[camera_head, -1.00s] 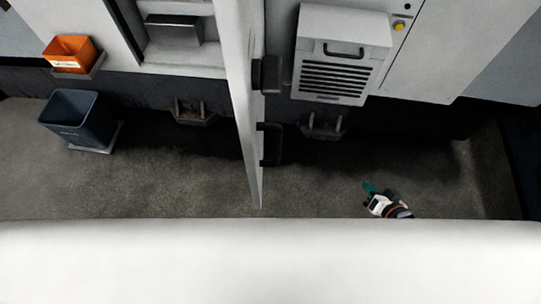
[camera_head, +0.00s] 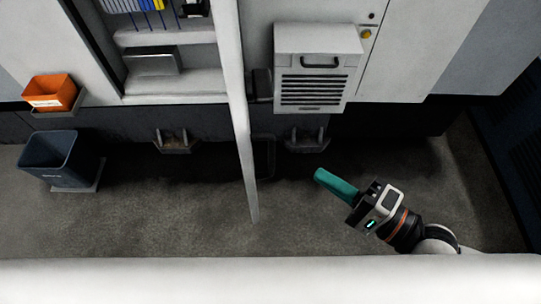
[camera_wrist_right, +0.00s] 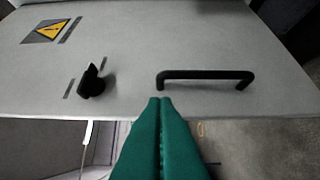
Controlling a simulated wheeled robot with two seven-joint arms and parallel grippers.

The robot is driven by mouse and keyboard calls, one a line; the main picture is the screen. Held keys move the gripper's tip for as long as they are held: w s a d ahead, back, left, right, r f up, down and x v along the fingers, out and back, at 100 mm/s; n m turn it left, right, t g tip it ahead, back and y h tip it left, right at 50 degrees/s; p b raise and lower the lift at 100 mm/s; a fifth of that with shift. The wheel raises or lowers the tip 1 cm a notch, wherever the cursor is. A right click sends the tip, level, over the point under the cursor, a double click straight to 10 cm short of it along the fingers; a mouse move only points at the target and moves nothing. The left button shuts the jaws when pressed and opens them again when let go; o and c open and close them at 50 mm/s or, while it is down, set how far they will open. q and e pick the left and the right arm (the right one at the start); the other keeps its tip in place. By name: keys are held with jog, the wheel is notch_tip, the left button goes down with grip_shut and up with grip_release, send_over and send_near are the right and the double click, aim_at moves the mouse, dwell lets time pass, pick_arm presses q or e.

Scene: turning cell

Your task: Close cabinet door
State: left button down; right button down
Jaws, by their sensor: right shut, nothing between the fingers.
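The cabinet door (camera_head: 241,130) stands open, seen nearly edge-on in the head view, sticking out from the cabinet (camera_head: 170,65). In the right wrist view the door's face (camera_wrist_right: 220,45) shows a black bar handle (camera_wrist_right: 205,76), a black knob (camera_wrist_right: 92,82) and a yellow warning label (camera_wrist_right: 47,31). My right gripper (camera_head: 319,174) is to the right of the door, shut and empty, with its teal fingers pointing toward the door. In the right wrist view the fingertips (camera_wrist_right: 160,100) appear just below the handle; I cannot tell whether they touch the door. My left gripper is not in view.
An orange bin (camera_head: 52,92) and a dark blue bin (camera_head: 62,158) are at the left. A vented white box (camera_head: 318,68) with a handle projects right of the door. The floor (camera_head: 190,205) in front is clear.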

jog(key=w+a+p, duration=0.4)
jog(key=a+p, duration=0.1)
jog(key=a, duration=0.5)
jog(key=shift+w+a+p, duration=0.15)
jog(key=shift+w+p, duration=0.05)
jog(key=shift+p, duration=0.2)
